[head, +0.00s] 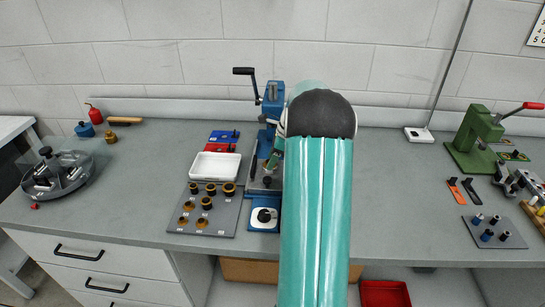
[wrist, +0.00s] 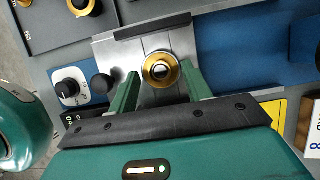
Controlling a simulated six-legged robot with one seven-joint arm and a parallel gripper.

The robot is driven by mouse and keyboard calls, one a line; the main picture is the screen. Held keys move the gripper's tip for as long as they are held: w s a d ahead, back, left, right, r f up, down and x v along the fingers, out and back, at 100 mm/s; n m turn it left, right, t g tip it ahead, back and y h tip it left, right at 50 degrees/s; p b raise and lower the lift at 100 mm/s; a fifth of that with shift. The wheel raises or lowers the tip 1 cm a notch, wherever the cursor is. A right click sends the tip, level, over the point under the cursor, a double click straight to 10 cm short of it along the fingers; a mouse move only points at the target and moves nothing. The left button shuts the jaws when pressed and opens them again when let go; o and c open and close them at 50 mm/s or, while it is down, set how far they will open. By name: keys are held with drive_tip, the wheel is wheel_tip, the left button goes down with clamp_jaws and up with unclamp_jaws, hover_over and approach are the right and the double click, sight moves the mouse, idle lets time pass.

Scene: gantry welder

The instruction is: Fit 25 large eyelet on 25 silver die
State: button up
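In the wrist view a large gold eyelet (wrist: 149,62) with a dark inner ring surrounds a small silver centre (wrist: 160,71), which looks like the silver die, over a bare metal plate (wrist: 122,58). The two green fingers of my gripper (wrist: 160,72) stand on either side of the eyelet, very close to its rim. I cannot tell whether they touch it, or whether the eyelet is fully seated.
A grey tool plate (head: 220,225) with several gold and black pieces lies left of the press. A white tray (head: 215,166) stands behind it. A white-faced dial box (head: 264,216), also in the wrist view (wrist: 70,84), sits at the press's front. A green press (head: 478,135) stands far right.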

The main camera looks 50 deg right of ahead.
drive_tip(key=v, duration=1.4)
drive_tip(key=shift+w, duration=0.1)
drive_tip(key=a+r+n+h, duration=0.1)
drive_tip(key=a+r+n, duration=0.25)
drive_tip(key=a, duration=0.45)
drive_tip(key=a+r+n, duration=0.2)
drive_tip(key=a+n, duration=0.2)
drive_tip(key=a, duration=0.5)
drive_tip(key=a+r+n+h, duration=0.15)
drive_tip(key=a+n, duration=0.25)
drive_tip(key=a, duration=0.4)
drive_tip(key=s+a+f+n+t, duration=0.1)
drive_tip(key=s+a+n, duration=0.6)
drive_tip(key=a, duration=0.3)
drive_tip(key=s+a+f+n+t, duration=0.1)
drive_tip(key=s+a+f+n, duration=0.1)
drive_tip(key=s+a+n, duration=0.6)
drive_tip(key=shift+s+a+f+n, duration=0.2)
drive_tip(key=shift+a+f+n, duration=0.05)
drive_tip(key=shift+a+n, duration=0.7)
